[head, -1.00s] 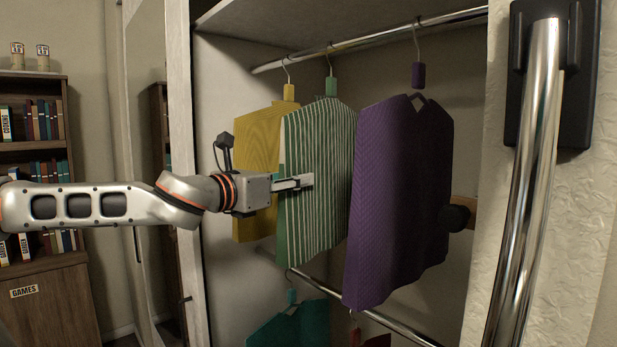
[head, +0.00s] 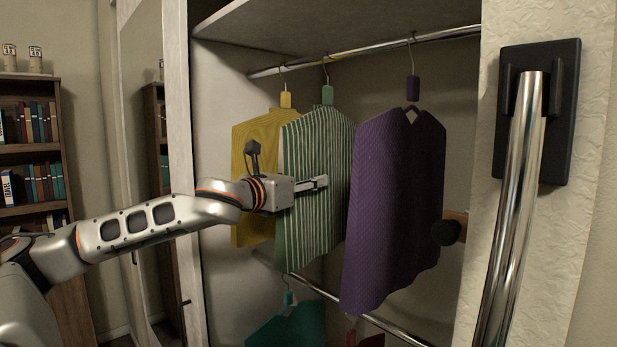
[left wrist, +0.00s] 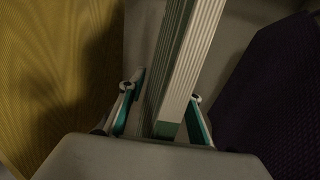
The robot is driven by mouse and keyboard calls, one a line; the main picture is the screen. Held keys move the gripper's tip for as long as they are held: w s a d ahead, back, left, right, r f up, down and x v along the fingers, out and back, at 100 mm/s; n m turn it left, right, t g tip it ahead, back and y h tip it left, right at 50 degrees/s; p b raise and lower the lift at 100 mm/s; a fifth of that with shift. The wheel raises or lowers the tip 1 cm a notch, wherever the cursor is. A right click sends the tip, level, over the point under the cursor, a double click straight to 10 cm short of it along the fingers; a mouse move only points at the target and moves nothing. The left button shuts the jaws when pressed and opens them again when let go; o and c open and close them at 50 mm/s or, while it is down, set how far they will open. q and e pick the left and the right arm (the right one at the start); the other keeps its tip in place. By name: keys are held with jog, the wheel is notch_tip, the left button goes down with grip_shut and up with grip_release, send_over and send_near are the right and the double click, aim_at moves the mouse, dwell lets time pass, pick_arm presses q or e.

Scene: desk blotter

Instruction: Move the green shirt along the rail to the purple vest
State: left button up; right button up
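The green striped shirt (head: 318,235) hangs from the upper rail (head: 375,47) in the head view, between a yellow garment and the purple vest (head: 393,205). A clear gap separates the shirt's hanger from the vest's hanger. My left gripper (head: 316,184) is at the shirt's near edge, about mid-height. In the left wrist view the shirt (left wrist: 190,60) stands edge-on between the two fingers of the gripper (left wrist: 162,103). A narrow gap shows beside the left finger, so they look open around the cloth. The vest is also in that view (left wrist: 275,90). My right gripper is out of view.
The yellow garment (head: 255,165) hangs close left of the shirt, also in the wrist view (left wrist: 55,70). A lower rail (head: 375,325) holds teal and red garments. The closet's left panel (head: 180,150) is beside my arm. A chrome handle (head: 515,220) stands at right.

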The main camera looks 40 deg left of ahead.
aim_at(321, 141)
pick_arm(q)
jog(key=shift+w+f, duration=0.1)
jog(key=shift+w, duration=0.15)
grip_shut()
jog(key=shift+r+p, duration=0.8)
jog(key=shift+p, duration=0.15)
jog(key=shift+r, duration=0.15)
jog(key=shift+r+p, duration=0.25)
jog(key=shift+p, duration=0.5)
